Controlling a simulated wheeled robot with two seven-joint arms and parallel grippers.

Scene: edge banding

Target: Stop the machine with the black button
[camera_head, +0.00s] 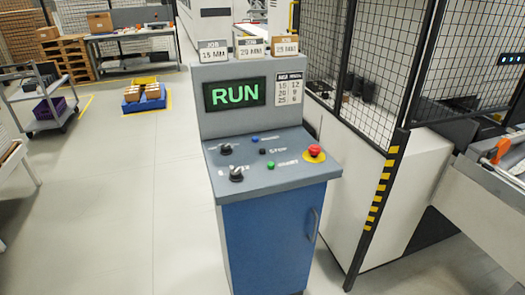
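The machine's control console (265,180) stands in the middle of the head view, with a grey sloped panel on a blue cabinet. Its screen (235,95) shows RUN in green. The black button (263,151) sits on the panel beside a label that reads STOP. A blue button (255,139) is above it and a green button (270,165) below it. A red mushroom button (314,153) on a yellow base is at the right. Two dark knobs, an upper one (226,149) and a lower one (237,174), are at the left. Neither of my grippers is in view.
Job cards (250,47) stand on top of the console. A wire-mesh fence (375,75) with a black-yellow striped post (380,190) is at the right. The floor left of the console is clear.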

